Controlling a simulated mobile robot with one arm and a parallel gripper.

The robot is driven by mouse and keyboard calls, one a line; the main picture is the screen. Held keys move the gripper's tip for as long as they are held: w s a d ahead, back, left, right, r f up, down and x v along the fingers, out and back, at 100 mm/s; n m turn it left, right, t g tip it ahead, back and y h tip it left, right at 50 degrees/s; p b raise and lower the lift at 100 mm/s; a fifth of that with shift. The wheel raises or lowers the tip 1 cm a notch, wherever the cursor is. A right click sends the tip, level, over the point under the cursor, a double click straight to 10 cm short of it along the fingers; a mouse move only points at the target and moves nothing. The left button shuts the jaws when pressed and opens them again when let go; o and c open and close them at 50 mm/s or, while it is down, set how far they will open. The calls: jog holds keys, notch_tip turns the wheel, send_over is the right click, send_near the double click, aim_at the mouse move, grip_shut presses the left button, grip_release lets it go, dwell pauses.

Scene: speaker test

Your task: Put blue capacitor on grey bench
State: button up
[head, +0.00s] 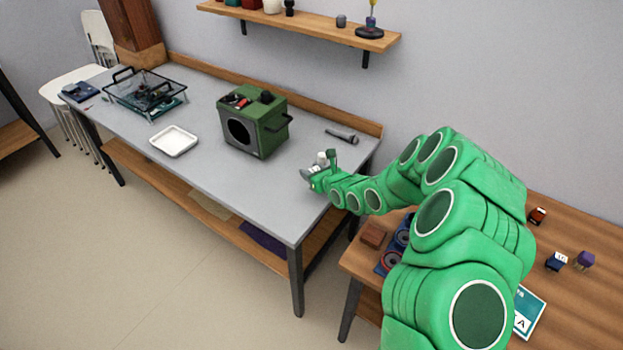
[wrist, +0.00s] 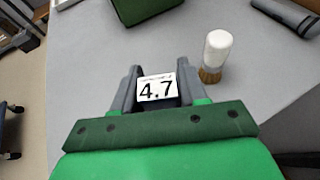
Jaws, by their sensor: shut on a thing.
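My gripper (head: 309,175) is over the right end of the grey bench (head: 205,170). In the wrist view, my gripper (wrist: 158,76) is shut on the blue capacitor (wrist: 157,88), a small block with a white label reading 4.7 and a dark bluish body. The capacitor sits between the two grey fingers, with its lower part hidden by the gripper. I cannot tell whether it touches the bench top. In the head view the held capacitor cannot be made out.
A white-topped brush (wrist: 217,50) stands just right of the fingers. A green speaker box (head: 255,122), a microphone-like tool (head: 342,136) and a white tray (head: 174,141) are on the bench. A dark blue block (head: 556,262) and a purple block (head: 585,260) are on the wooden table.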

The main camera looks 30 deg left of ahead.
jog(key=shift+f, duration=0.1)
jog(key=shift+w+a+f, duration=0.15)
jog(key=shift+a+f, duration=0.05)
jog(key=shift+f, duration=1.45)
jog(key=shift+f, duration=0.1)
jog(key=o, duration=1.1)
jog(key=shift+c, duration=0.2)
jog(key=shift+d+r, duration=0.3)
jog(key=shift+d, duration=0.35)
jog(key=v, duration=1.1)
jog(key=shift+a, duration=0.15)
